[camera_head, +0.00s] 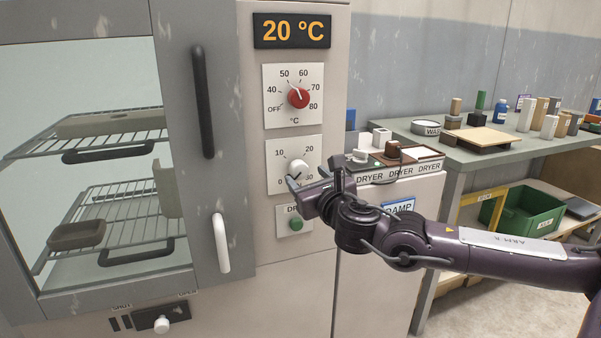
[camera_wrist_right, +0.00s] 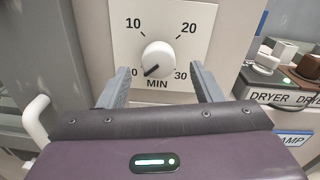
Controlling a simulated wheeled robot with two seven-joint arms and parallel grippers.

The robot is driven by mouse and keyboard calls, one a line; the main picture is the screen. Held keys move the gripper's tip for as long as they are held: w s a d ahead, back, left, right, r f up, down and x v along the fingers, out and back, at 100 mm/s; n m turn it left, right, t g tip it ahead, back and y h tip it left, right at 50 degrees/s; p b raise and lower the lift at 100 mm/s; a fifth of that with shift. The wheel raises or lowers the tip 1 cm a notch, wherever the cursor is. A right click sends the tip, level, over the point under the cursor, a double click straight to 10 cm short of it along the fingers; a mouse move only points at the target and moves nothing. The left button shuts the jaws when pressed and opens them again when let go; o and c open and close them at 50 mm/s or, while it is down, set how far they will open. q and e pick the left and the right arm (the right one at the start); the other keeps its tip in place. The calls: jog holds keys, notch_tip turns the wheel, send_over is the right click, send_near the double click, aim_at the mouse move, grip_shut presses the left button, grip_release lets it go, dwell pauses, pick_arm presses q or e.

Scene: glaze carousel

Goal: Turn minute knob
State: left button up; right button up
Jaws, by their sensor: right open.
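The minute knob (camera_head: 297,172) is a round white knob on a white dial plate marked 0, 10, 20, 30 on the dryer's front panel. In the right wrist view the knob (camera_wrist_right: 158,60) has a dark pointer line aimed at the lower left, close to 0, above the word MIN. My right gripper (camera_head: 312,180) is in front of the lower part of the dial. In the wrist view its two fingers (camera_wrist_right: 160,85) stand apart, one on each side of the knob and a little below it, with nothing between them. My left gripper is not in view.
A red temperature knob (camera_head: 298,97) sits above, under a display (camera_head: 291,30) reading 20 °C. A green button (camera_head: 296,224) is below the dial. The dryer door has a dark handle (camera_head: 203,102) and a white handle (camera_head: 221,243) to the left. A cluttered table (camera_head: 470,150) stands at the right.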

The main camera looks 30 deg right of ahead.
aim_at(301, 173)
jog(key=shift+x, duration=2.2)
jog(key=shift+a, duration=0.1)
jog(key=c, duration=1)
